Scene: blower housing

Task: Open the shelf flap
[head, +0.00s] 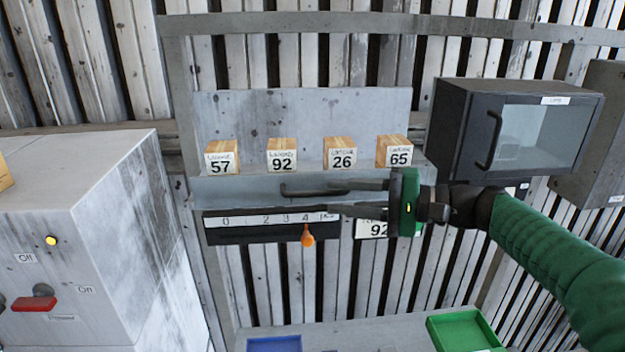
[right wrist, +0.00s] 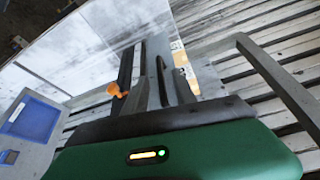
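The shelf (head: 300,115) is a grey metal unit on the slatted wall. Its grey flap (head: 235,190) forms the front below a row of blocks and looks closed. A dark bar handle (head: 305,190) sits on the flap. My right gripper (head: 335,198) reaches in from the right, its two dark fingers spread, one near handle height and one lower. The fingertips are close to the handle's right end; I cannot tell whether they touch it. In the right wrist view the fingers (right wrist: 163,85) point toward the flap, with the handle partly hidden. My left gripper is not in view.
Several numbered wooden blocks (head: 282,155) stand on the shelf. Below is a scale with an orange slider knob (head: 308,238). A dark glass-door cabinet (head: 515,130) is at right, a grey switch box (head: 85,240) at left. Blue (head: 273,344) and green (head: 462,330) trays lie below.

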